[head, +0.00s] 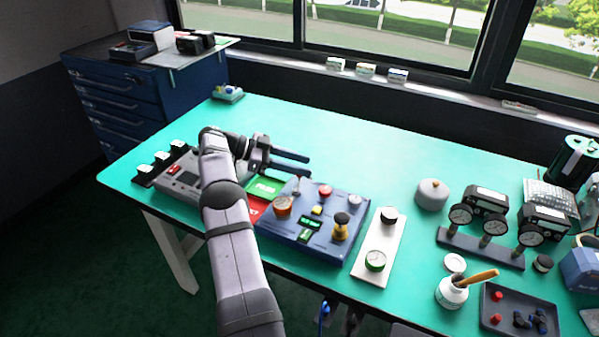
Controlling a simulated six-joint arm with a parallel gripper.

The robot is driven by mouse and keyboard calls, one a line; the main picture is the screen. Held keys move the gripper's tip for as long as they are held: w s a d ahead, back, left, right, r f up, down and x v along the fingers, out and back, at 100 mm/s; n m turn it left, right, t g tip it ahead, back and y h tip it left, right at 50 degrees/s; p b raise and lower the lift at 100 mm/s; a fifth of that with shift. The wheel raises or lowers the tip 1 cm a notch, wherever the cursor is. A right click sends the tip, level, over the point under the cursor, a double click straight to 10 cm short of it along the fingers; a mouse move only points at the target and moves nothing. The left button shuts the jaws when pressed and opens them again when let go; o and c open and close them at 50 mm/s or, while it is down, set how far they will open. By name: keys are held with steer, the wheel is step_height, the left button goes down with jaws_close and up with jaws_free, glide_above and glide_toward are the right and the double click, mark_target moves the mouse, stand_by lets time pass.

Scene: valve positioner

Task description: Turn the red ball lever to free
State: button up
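A blue control panel (300,238) lies on the green table. A red ball-like knob (325,191) stands near its back edge; I cannot tell whether this is the lever's ball or a button. An orange-brown round part (283,206) sits at the panel's left, with a thin upright stick (297,185) beside it. Left of that are a green plate with white lettering (264,187), seemingly "FREE", and a red plate (254,209), partly hidden by my arm. My gripper (308,167) is open and empty, its two fingers apart, behind and above the panel's left part, touching no knob.
A grey device (188,182) with black-and-white blocks lies left of my arm. A black-and-yellow knob (340,226) stands on the panel's right part. The table behind the panel is clear.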

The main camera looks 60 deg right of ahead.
step_height(320, 180, up, 7)
steer(key=shift+f, duration=0.1)
stand_by(0.5)
steer(key=w+a+r+n+h+p, duration=0.2)
steer(key=w+a+r+n+p, duration=0.2)
steer(key=r+p, duration=0.7)
steer(key=f+n+t+h, duration=0.1)
steer(key=f, duration=0.5)
steer(key=a+f+n+t+h+p, duration=0.1)
steer(key=f+t, duration=0.1)
steer(key=f, duration=0.4)
steer(key=f+n+t+h+p, duration=0.1)
steer(key=f+t, duration=0.1)
steer(key=f, duration=0.4)
steer(key=shift+s+a, duration=0.4)
steer(key=shift+w+f+m, duration=0.15)
steer(key=shift+m, duration=0.15)
